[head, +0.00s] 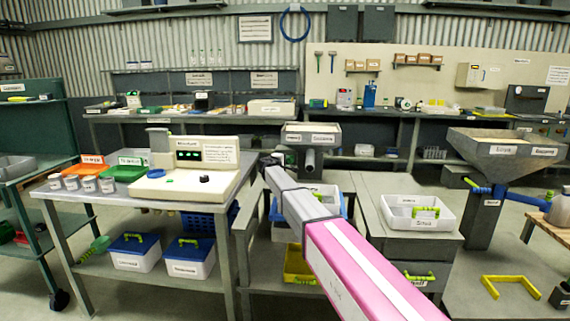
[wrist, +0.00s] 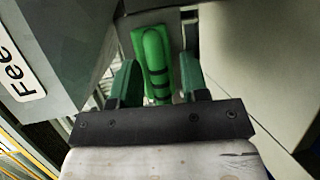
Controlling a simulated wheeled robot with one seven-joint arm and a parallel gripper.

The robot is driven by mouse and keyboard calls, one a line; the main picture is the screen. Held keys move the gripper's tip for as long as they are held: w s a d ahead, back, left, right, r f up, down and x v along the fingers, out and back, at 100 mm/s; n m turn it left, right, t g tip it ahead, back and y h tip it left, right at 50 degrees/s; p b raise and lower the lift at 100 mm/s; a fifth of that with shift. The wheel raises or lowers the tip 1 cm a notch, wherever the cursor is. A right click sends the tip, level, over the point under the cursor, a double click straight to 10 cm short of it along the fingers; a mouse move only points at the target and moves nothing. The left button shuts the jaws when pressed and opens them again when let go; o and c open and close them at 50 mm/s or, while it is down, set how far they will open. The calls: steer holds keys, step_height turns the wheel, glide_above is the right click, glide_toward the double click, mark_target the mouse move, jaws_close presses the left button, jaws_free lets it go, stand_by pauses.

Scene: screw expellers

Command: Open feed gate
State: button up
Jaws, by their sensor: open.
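The wrist view shows a green handle (wrist: 155,58) with dark bands. My gripper (wrist: 158,78) is open, with one finger on each side of this handle. I cannot tell whether either finger touches it. A grey panel (wrist: 70,45) at the left carries a white label starting "Fee" (wrist: 16,72). In the head view my arm reaches forward from the lower right, and my gripper (head: 268,160) is at its far end, just left of the grey hopper machine (head: 312,133). The handle cannot be made out in the head view.
A cream control unit (head: 190,165) stands on the bench to the left. A white tray (head: 408,213) sits on the cabinet to the right. A larger hopper machine (head: 500,147) stands farther right.

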jaws_close()
steer(key=s, duration=0.4)
steer(key=shift+s, duration=0.4)
jaws_free()
steer(key=shift+a, duration=0.1)
steer(key=shift+s, duration=0.1)
steer(key=v, duration=1)
steer(key=shift+s, duration=0.25)
steer(key=shift+s+a+r, duration=0.1)
steer(key=shift+a+r, duration=0.05)
